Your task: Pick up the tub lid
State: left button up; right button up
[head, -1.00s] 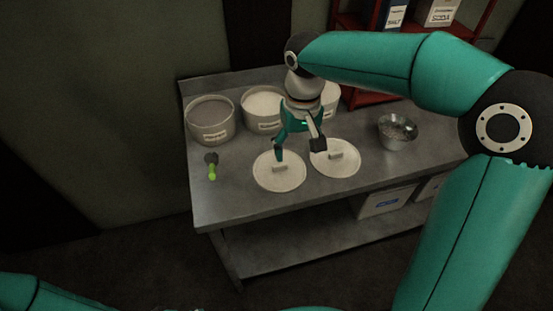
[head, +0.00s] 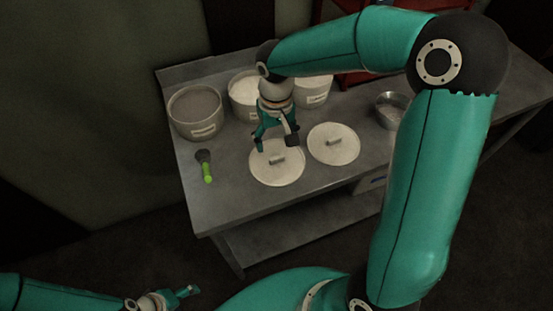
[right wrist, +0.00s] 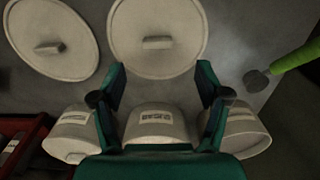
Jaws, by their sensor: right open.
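Two round pale tub lids with bar handles lie flat on the metal table: a left lid (head: 277,175) and a right lid (head: 333,155). My right gripper (head: 276,146) is open and empty, pointing down above the back part of the left lid. In the right wrist view the left lid (right wrist: 158,18) is centred ahead of the spread fingers (right wrist: 161,75), and its handle is clear of them. The right lid (right wrist: 50,65) lies to its left there. My left gripper (head: 186,291) is low at the left, away from the table; its jaws are too small to judge.
Three pale labelled open tubs stand along the back: left (head: 205,131), middle (head: 241,110) and right (head: 316,97). A green-handled scoop (head: 207,172) lies left of the lids. A metal bowl (head: 391,113) stands at right, partly behind my arm. The table's front strip is clear.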

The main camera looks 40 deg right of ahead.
aim_at(277, 157)
jog(key=shift+w+d+f+p, duration=0.1)
jog(key=shift+f+p, duration=0.2)
jog(key=shift+f, duration=1.7)
jog(key=shift+d+f+p, duration=0.1)
jog(key=shift+f+p, duration=0.2)
jog(key=shift+f, duration=1.65)
jog(key=c, duration=1.1)
